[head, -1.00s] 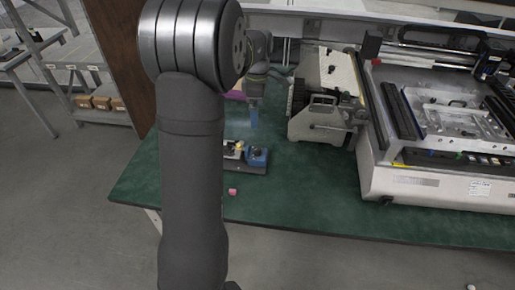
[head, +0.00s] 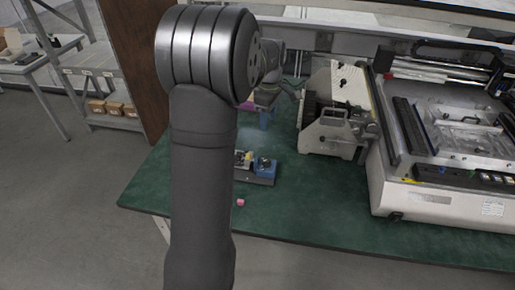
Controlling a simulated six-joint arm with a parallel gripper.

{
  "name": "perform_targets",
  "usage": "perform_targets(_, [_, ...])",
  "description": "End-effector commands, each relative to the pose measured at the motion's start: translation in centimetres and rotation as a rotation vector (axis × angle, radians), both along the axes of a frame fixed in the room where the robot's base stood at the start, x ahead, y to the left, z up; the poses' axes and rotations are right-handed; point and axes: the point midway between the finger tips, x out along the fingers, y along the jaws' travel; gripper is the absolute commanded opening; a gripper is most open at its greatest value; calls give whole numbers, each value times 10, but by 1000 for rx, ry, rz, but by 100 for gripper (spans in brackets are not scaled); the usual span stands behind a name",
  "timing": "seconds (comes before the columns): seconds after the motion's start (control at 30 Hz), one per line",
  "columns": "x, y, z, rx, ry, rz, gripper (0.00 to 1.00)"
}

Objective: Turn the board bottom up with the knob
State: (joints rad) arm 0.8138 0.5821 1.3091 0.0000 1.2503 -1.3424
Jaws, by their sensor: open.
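A small dark fixture (head: 258,180) with a blue block (head: 265,167) and a small yellow part (head: 248,157) sits on the green table, partly hidden behind my arm. The board and its knob are too small to make out for certain; dark details show on top of the fixture. My gripper (head: 267,120), with blue fingers, is open above and behind the fixture, apart from it. Nothing shows between its fingers, though they are small in view.
A pink cube (head: 240,202) lies in front of the fixture. A grey-and-cream machine (head: 335,132) stands to the right, beside a large white machine (head: 425,203). A magenta thing (head: 246,104) is behind my arm. The front of the green table (head: 310,215) is clear.

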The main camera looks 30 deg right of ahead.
Motion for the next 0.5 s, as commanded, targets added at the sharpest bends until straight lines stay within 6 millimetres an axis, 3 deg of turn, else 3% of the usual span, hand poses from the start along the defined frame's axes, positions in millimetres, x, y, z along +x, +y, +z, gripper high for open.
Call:
perform_targets(0.1, [0,0,-6,1,0,-126,47])
perform_targets(0.27, [0,0,-13,1,0,-195,47])
perform_targets(0.5, [0,0,-52,3,4,-194,47])
